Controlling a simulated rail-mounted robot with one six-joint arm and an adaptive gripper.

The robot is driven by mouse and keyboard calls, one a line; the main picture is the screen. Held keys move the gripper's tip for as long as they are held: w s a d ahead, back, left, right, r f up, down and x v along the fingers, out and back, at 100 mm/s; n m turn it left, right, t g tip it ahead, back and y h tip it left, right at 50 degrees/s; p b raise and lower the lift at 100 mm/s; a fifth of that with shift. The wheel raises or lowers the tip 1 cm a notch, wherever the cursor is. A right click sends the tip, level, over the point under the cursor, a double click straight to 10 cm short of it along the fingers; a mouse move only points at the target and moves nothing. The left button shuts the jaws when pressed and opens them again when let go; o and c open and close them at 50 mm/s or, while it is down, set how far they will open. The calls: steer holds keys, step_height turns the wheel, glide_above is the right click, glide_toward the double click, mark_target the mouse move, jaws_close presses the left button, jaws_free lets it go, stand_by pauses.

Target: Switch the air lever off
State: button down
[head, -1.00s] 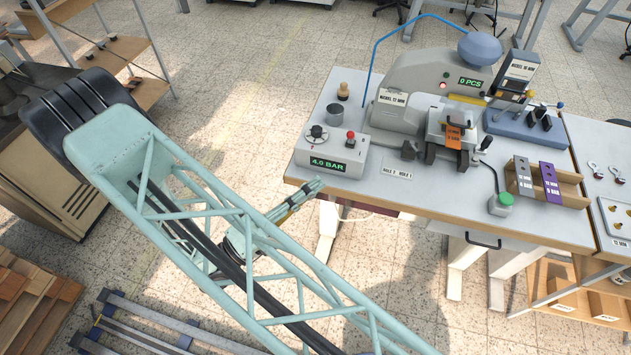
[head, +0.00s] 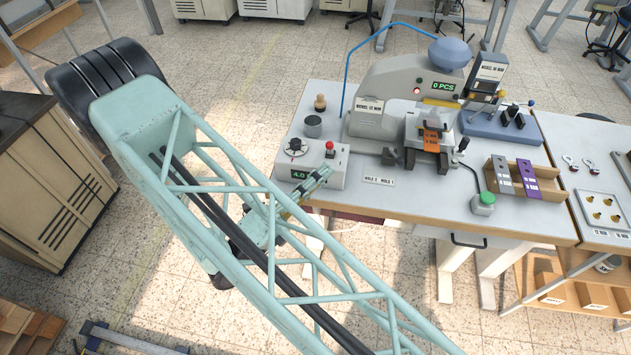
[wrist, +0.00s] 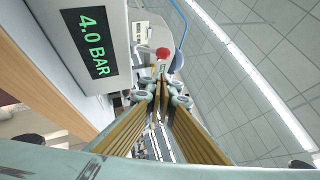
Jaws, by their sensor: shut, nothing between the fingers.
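The air lever, with a red knob (head: 329,146), stands upright on the right part of the pale control box (head: 290,160) at the table's front left. The box's green display reads 4.0 BAR in the wrist view (wrist: 90,43); in the head view my gripper hides part of it. My gripper (head: 322,174) is shut and empty, in front of the box, below and apart from the knob in the picture. In the wrist view the red knob (wrist: 163,53) shows just beyond my shut fingertips (wrist: 160,82). I cannot tell the exact gap.
A black dial (head: 295,147) sits on the box left of the lever. A metal cup (head: 313,126) and a wooden-topped stamp (head: 320,103) stand behind it. The stamping machine (head: 400,100) is to the right. A label plate (head: 378,180) lies on clear table right of the box.

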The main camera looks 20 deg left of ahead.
mark_target(330, 148)
steer(key=shift+w+a+r, duration=0.15)
steer(key=shift+w+r, duration=0.05)
steer(key=shift+w, duration=0.3)
steer(key=shift+w+a+r, duration=0.2)
steer(key=shift+w+r, duration=0.05)
steer(key=shift+w, duration=0.3)
steer(key=shift+w+a+r, duration=0.15)
steer(key=shift+w+r, duration=0.05)
steer(key=shift+w, duration=0.3)
steer(key=shift+r, duration=0.15)
steer(key=shift+n+y+p, duration=0.3)
steer(key=shift+p, duration=0.1)
steer(key=shift+w+r+g, duration=0.1)
steer(key=shift+g, duration=0.2)
